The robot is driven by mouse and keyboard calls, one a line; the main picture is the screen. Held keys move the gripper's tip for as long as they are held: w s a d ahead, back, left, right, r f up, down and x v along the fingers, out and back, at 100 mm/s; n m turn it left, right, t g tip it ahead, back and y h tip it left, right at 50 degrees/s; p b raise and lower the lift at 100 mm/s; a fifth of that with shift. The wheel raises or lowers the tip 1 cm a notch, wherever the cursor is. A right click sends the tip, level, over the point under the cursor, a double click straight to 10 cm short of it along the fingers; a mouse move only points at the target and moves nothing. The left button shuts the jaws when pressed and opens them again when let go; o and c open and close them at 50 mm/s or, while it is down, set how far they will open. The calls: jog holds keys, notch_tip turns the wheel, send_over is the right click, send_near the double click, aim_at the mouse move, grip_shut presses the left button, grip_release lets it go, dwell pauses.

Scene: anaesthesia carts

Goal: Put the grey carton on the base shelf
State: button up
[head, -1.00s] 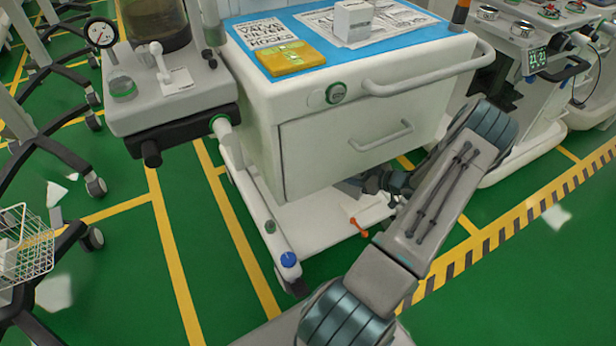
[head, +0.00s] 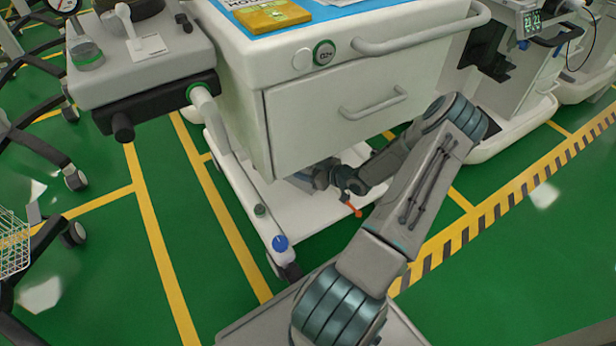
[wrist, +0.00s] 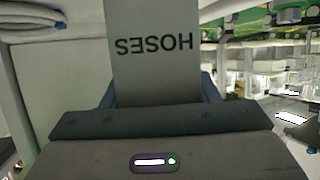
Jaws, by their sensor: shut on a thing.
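The grey carton (wrist: 152,60), marked HOSES, which reads upside down, fills the upper middle of the wrist view. My gripper (wrist: 157,92) is shut on it, with a blue-grey finger on each side. In the head view the carton cannot be made out. My gripper end reaches low under the white cart's drawer (head: 335,120), partly hidden by the cart body and my own arm. The white base shelf (head: 300,207) lies just below it, above the green floor. I cannot tell whether the carton touches the shelf.
An orange-red lever-like part (head: 351,209) shows near my wrist. A blue knob (head: 280,243) stands at the shelf's front corner. The drawer handle (head: 375,103) and push bar (head: 425,38) stick out above my arm. A second cart (head: 515,110) stands right. Open green floor lies in front.

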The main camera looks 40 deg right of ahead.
jog(key=shift+f+b, duration=0.5)
jog(key=shift+f, duration=0.85)
jog(key=shift+f, duration=0.1)
jog(key=o, duration=1.2)
jog(key=shift+s+r, duration=0.1)
jog(key=shift+r, duration=0.1)
jog(key=shift+p+v, duration=2.2)
jog(key=shift+v, duration=3.7)
